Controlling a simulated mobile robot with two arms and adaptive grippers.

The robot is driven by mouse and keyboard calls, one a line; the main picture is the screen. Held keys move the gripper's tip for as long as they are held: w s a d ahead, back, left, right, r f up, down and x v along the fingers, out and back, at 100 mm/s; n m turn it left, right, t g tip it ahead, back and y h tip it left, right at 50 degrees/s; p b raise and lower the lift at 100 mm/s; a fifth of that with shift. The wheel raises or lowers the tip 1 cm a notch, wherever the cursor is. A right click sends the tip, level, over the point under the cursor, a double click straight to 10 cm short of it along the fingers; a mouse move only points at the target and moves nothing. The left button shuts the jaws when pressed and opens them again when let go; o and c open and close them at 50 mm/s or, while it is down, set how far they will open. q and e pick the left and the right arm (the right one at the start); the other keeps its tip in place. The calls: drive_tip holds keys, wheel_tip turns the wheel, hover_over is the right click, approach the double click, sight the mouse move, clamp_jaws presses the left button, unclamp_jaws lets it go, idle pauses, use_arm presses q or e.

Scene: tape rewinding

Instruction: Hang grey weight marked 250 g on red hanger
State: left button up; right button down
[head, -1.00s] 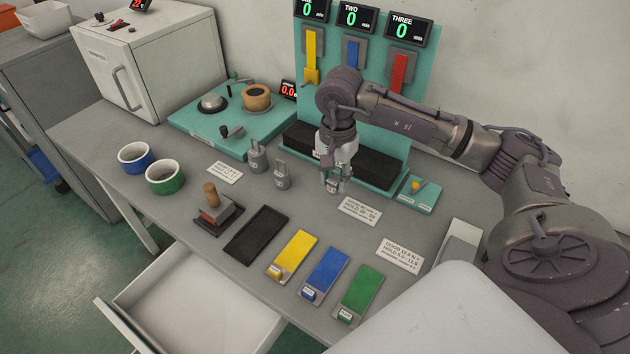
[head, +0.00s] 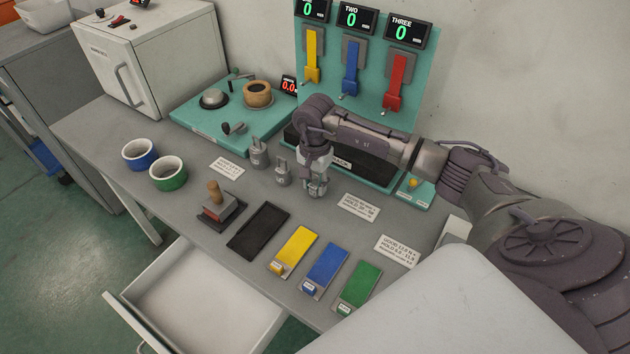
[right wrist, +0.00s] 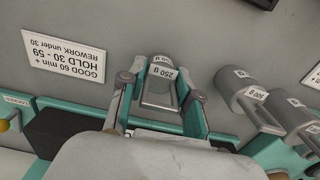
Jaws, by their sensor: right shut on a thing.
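In the right wrist view, the grey weight (right wrist: 160,62) marked 250 g sits between the two fingers of my right gripper (right wrist: 160,92), which is shut on it. In the head view my right gripper (head: 315,190) is low over the table, right of two other grey weights; the held weight is mostly hidden, and I cannot tell whether it touches the table. The red hanger (head: 395,82) hangs on the teal panel under the display marked THREE, with a small hook at its lower end and nothing on it. My left gripper is not in view.
Two grey weights (head: 259,152) (head: 283,174) stand close left of the gripper. Yellow (head: 312,55) and blue (head: 350,68) hangers are beside the red one. A dark block (head: 360,165) lies below the panel. Printed cards and coloured strips cover the front; a drawer (head: 200,300) is open.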

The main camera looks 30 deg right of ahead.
sight(315, 174)
drive_tip(key=shift+f, duration=0.15)
drive_tip(key=c, duration=0.8)
unclamp_jaws()
drive_tip(key=shift+r, duration=0.7)
wheel_tip(315, 174, up, 10)
drive_tip(key=shift+f+b, duration=0.2)
drive_tip(key=shift+b, duration=0.9)
drive_tip(key=shift+r, duration=0.7)
